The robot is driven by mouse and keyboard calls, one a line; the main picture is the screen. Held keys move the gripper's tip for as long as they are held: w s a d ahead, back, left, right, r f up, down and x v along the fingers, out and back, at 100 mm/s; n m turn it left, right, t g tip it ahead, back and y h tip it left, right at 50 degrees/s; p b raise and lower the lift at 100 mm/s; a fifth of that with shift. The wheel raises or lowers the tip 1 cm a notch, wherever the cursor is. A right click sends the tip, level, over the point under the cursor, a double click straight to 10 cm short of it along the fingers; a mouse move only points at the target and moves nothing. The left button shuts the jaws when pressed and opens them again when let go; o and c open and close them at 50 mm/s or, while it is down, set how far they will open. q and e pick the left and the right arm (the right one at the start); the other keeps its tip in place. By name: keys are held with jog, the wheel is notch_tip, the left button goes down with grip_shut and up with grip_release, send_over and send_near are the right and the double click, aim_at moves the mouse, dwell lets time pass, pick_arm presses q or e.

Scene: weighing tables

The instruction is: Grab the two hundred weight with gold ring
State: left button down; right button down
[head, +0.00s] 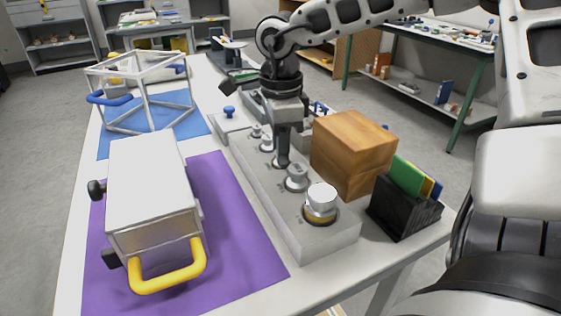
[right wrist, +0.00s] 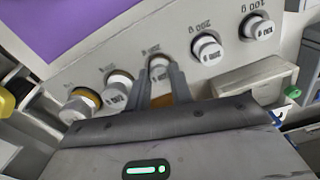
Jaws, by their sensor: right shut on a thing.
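A pale grey rack (head: 333,246) holds a row of silver weights of different sizes. The largest, at the near end, is a silver weight with a gold ring (head: 321,203); it also shows at the left in the right wrist view (right wrist: 78,106). My right gripper (head: 283,158) points down over the middle of the row, two places from that weight. It is shut on the middle weight (right wrist: 159,68), which is mostly hidden by the fingers in the head view. I cannot tell whether this weight has a gold ring or is lifted. My left gripper is not in view.
A wooden block (head: 352,150) and a black holder (head: 404,211) with coloured cards stand right of the rack. A white case (head: 152,190) with a yellow handle lies on a purple mat (head: 240,245) at the left. A wire-frame cube (head: 140,95) stands behind it.

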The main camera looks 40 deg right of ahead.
jog(key=shift+r, duration=0.1)
jog(key=shift+w+r, duration=0.1)
jog(key=shift+r, duration=0.45)
notch_tip(320, 180, up, 2)
jog(key=shift+r, duration=0.2)
jog(key=w+a+r+p, duration=0.3)
jog(key=w+a+r, duration=0.5)
jog(key=w, duration=0.3)
jog(key=shift+r, duration=0.65)
